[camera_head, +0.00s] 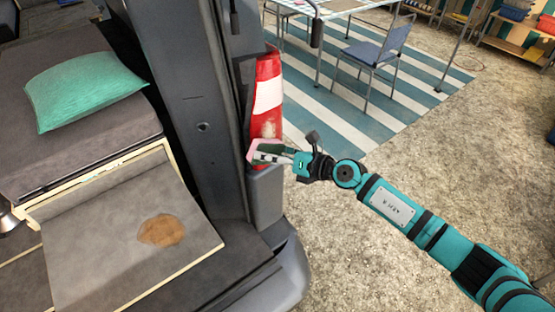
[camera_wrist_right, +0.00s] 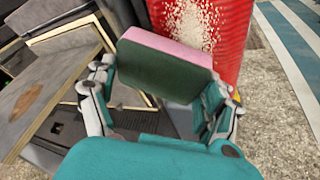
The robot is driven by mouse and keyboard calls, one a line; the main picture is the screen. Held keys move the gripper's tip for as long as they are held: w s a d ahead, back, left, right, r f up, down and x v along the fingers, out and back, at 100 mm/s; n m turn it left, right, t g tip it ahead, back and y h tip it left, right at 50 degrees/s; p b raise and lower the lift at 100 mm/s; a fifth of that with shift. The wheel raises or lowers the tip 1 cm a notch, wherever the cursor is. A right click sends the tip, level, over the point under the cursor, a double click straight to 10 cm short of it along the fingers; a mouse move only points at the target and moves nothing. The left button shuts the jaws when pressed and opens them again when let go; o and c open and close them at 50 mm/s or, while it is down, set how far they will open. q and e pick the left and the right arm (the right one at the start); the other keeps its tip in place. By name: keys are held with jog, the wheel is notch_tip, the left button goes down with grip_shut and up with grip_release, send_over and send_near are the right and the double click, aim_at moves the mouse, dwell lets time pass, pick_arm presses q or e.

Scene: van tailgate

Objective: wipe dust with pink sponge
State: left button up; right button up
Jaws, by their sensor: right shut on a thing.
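My right gripper (camera_head: 284,156) is shut on the pink sponge (camera_head: 264,147). In the right wrist view the sponge (camera_wrist_right: 165,65) sits between the fingers, with a dark green face toward the camera and a pink edge on top. The sponge is close to the red and white tail light (camera_head: 267,95) of the van; whether it touches is unclear. A pale speckled dust patch (camera_wrist_right: 192,25) shows on the red surface just above the sponge in the right wrist view. The dust (camera_head: 266,129) also shows low on the light in the head view. My left gripper is not in view.
The van's dark pillar (camera_head: 204,125) stands left of the light. A grey board (camera_head: 100,240) with a brown stain (camera_head: 161,230) and a green pillow (camera_head: 85,88) lie in the van. A blue chair (camera_head: 375,55) stands on a striped rug behind.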

jog(key=shift+w+a, duration=0.55)
jog(key=shift+w, duration=0.15)
dwell(0.7)
jog(key=shift+d+b, duration=0.1)
jog(key=shift+b, duration=0.2)
